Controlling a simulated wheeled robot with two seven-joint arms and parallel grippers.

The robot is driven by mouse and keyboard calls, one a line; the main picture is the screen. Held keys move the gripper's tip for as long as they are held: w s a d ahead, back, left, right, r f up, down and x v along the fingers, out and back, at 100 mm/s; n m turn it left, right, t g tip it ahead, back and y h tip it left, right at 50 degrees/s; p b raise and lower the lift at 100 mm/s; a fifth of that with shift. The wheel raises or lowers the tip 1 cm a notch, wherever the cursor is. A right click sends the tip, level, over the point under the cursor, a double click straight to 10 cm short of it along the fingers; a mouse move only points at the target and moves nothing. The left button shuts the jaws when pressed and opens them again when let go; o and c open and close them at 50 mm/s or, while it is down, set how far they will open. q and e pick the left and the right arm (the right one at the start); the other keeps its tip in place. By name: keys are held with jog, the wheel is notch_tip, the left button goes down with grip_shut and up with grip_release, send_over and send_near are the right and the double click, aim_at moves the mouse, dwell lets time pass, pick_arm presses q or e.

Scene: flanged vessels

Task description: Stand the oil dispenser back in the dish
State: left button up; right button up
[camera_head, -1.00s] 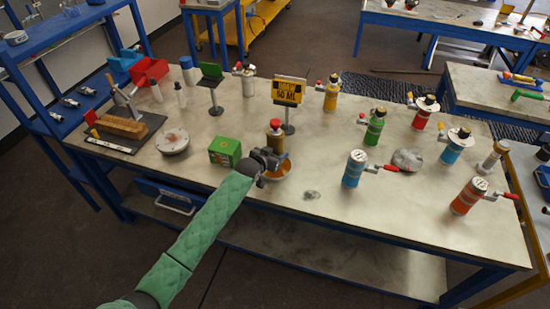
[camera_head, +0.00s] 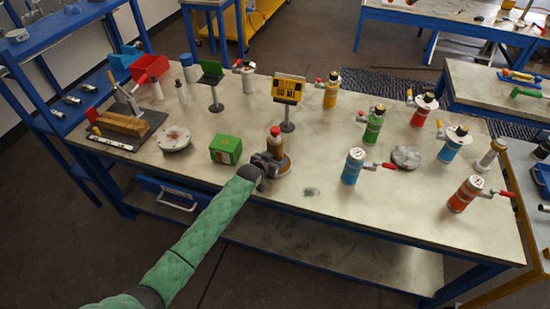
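My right gripper is not in view.
A green box (camera_head: 226,149) stands close left of the dish. A yellow sign (camera_head: 289,88) on a post stands behind. A blue canister (camera_head: 353,166) and other flanged vessels stand to the right. A round grey disc (camera_head: 174,139) lies left. The table front between dish and blue canister is clear.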

pick_arm(q)
jog(key=shift+o, duration=0.9)
jog(key=shift+r, duration=0.15)
jog(key=shift+s+a+r+b, duration=0.1)
jog(key=shift+s+a+b, duration=0.3)
jog(key=shift+s, duration=0.3)
jog(key=b+v, duration=0.3)
jog(key=v, duration=0.6)
jog(key=shift+s+a+r, duration=0.1)
jog(key=shift+s+r, duration=0.05)
jog(key=shift+s+a+r, duration=0.2)
jog(key=shift+s+r, duration=0.05)
jog(key=shift+s, duration=0.1)
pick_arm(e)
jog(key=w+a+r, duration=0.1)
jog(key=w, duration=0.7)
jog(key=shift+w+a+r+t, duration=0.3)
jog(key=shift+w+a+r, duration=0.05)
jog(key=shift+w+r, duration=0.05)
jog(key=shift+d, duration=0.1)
